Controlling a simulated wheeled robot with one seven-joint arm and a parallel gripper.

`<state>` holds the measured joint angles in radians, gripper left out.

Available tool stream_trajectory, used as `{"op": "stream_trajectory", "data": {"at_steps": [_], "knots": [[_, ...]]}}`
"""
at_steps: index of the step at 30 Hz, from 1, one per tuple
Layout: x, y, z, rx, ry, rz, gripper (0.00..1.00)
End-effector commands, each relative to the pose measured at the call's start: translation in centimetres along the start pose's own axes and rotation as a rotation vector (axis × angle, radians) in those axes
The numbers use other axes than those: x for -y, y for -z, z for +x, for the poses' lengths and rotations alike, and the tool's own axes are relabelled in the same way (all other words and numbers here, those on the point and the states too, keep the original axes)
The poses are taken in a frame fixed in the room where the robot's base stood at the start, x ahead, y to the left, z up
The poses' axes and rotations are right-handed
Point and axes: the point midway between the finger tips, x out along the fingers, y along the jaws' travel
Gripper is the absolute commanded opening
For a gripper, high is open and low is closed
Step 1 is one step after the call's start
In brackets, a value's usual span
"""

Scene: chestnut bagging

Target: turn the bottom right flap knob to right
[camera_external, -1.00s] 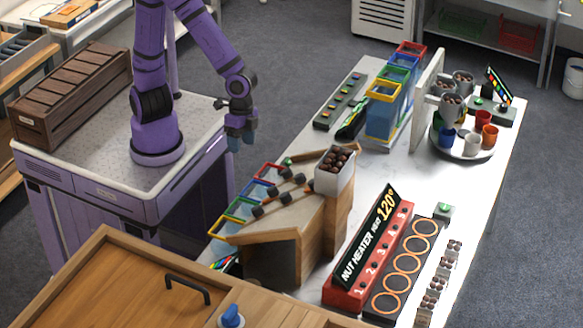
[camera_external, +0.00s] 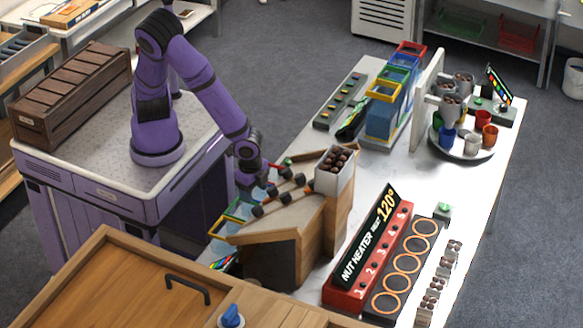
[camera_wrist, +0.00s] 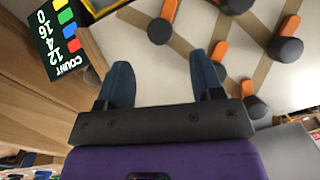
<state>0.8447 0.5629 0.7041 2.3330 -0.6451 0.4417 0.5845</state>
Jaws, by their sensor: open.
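The sloped sorting board (camera_external: 295,208) carries wooden strips and dark round flap knobs. In the wrist view several dark knobs with orange flaps show on the pale board (camera_wrist: 120,45): one (camera_wrist: 160,31) just beyond my fingers, one (camera_wrist: 286,49) at the right, one (camera_wrist: 255,107) low at the right, and one (camera_wrist: 237,5) at the top edge. I cannot tell which is the bottom right one. My gripper (camera_wrist: 162,78) is open and empty, its blue fingers apart with no knob between them. In the external view my gripper (camera_external: 250,182) is over the board's left side.
A count sign (camera_wrist: 60,35) stands at the wrist view's upper left. A white box of chestnuts (camera_external: 335,172) stands at the board's upper end. Colored frames (camera_external: 232,215) line its lower left. The red nut heater (camera_external: 368,262) is to the right.

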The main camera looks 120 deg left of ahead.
Motion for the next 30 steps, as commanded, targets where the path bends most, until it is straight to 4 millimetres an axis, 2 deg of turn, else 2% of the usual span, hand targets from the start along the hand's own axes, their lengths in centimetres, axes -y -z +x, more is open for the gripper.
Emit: {"op": "stream_trajectory", "data": {"at_steps": [1, 6, 12, 18, 26, 27, 30], "knots": [[0.1, -0.1, 1.1, 0.004, 0.001, -0.004, 0.6], [0.1, -0.1, 4.1, 0.004, 0.001, -0.003, 0.6], [0.0, 0.0, 6.5, 0.001, -0.001, -0.001, 0.6], [0.0, 0.0, 7.6, 0.0, -0.001, -0.001, 0.6], [0.0, 0.0, 7.7, 0.0, -0.001, -0.001, 0.6], [0.0, 0.0, 7.7, 0.0, -0.001, -0.001, 0.58], [0.0, 0.0, 7.6, 0.0, -0.001, -0.001, 0.35]]}}
